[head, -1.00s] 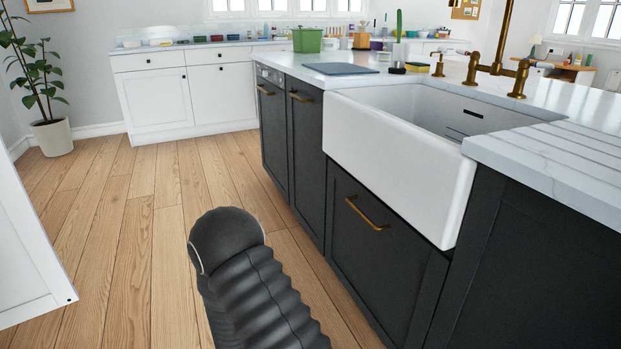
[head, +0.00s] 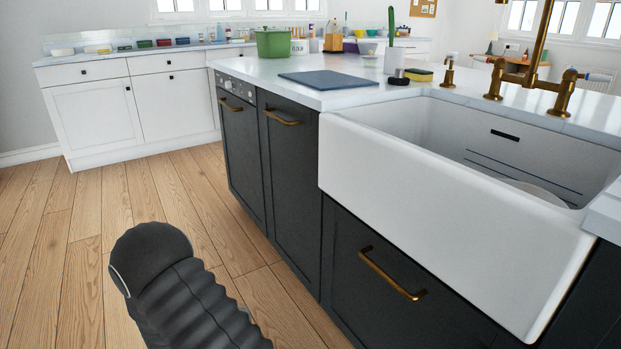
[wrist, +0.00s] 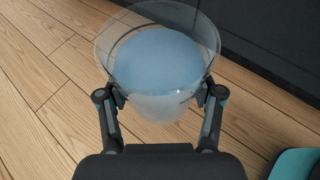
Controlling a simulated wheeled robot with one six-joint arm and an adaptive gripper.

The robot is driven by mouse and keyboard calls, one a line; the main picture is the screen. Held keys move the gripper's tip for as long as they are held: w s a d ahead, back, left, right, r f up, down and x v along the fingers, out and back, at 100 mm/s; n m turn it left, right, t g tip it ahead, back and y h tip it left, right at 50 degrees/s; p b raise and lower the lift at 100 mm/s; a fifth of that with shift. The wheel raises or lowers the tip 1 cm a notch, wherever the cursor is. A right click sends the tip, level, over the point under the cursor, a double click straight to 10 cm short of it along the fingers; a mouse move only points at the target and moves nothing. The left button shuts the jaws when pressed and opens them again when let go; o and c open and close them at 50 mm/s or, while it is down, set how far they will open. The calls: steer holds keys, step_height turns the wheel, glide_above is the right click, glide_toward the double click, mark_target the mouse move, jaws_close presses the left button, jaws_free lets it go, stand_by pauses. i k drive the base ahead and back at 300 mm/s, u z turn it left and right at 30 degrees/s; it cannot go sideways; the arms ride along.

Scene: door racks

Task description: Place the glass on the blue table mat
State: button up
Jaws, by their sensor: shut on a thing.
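My gripper (wrist: 158,100) is shut on the glass (wrist: 155,55), a clear, wide-rimmed vessel with a bluish inside, in the wrist view. The fingers press on its left and right sides, and it is held above the wooden floor. The blue table mat (head: 328,79) lies flat on the island worktop in the head view, left of the sink. The glass and gripper do not show in the head view; only a dark part of my arm shows at the bottom.
The white sink (head: 450,190) with a brass tap (head: 535,75) is at the right. A green pot (head: 273,43) stands behind the mat. A holder (head: 395,62) and a yellow sponge (head: 418,74) stand right of it. The floor at left is clear.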

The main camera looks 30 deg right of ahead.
mark_target(336, 80)
steer(key=z, duration=0.05)
steer(key=i, duration=1.15)
steer(key=u, duration=0.1)
